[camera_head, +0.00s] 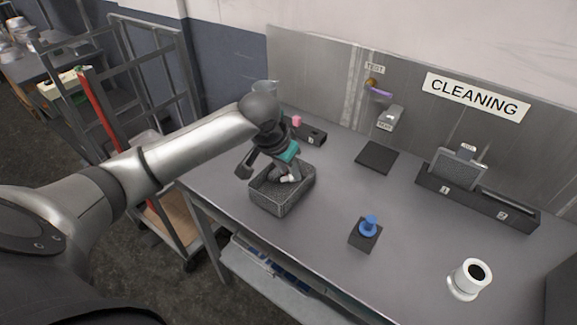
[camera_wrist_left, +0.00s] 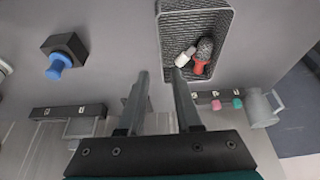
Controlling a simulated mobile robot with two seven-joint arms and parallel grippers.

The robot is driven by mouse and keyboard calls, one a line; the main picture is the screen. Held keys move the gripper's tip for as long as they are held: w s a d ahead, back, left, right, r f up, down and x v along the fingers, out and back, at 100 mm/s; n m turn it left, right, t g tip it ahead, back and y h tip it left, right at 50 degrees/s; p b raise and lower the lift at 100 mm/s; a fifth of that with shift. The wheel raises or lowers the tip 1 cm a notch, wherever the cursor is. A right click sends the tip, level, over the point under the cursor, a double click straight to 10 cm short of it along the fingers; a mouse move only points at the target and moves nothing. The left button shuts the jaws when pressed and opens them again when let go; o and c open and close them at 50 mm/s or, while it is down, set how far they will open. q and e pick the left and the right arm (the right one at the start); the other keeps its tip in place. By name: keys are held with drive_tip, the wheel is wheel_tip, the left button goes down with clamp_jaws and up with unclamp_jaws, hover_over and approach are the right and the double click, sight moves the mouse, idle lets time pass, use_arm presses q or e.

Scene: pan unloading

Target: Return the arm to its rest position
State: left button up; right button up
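My left arm (camera_head: 185,142) reaches in from the left across the table's left end. My left gripper (camera_head: 266,174) is over or beside the dark mesh basket (camera_head: 283,204); the exact height is hard to tell. In the left wrist view its two fingers (camera_wrist_left: 159,76) stand apart with nothing between them. The basket (camera_wrist_left: 198,14) there holds a red-handled item (camera_wrist_left: 199,67), a dark rounded piece and a small white piece (camera_wrist_left: 181,60). My right gripper is not in view.
On the table stand a blue knob-like item (camera_head: 370,224) on a black block, a white cup (camera_head: 469,278), a black pad (camera_head: 377,157) and a long numbered holder (camera_head: 478,198). A pink item (camera_head: 297,121) and clear jug (camera_head: 265,88) stand behind. A cart (camera_head: 160,75) is left.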

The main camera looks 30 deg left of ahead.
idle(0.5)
use_arm(q)
drive_tip(key=s+d+f+m+h, duration=0.1)
drive_tip(key=s+d+f, duration=0.2)
drive_tip(key=s+d, duration=0.3)
drive_tip(key=s+d+f+m, duration=0.1)
drive_tip(key=s+d+f, duration=0.3)
drive_tip(key=s+d, duration=0.2)
drive_tip(key=s+a+n+g+y, duration=0.1)
drive_tip(key=s, duration=1.1)
wheel_tip(320, 180, down, 26)
drive_tip(key=s+g+b, duration=0.1)
drive_tip(key=b, duration=0.4)
drive_tip(key=s+a+f+b, duration=0.1)
drive_tip(key=s+f+b, duration=0.2)
drive_tip(key=s+f, duration=0.5)
drive_tip(key=s+a+f+g+b, duration=0.1)
drive_tip(key=s+a+f+b, duration=0.1)
drive_tip(key=s+f, duration=0.6)
wheel_tip(320, 180, down, 5)
drive_tip(key=shift+f+g+b, duration=0.2)
drive_tip(key=shift+g+b, duration=0.1)
drive_tip(key=shift+b, duration=0.45)
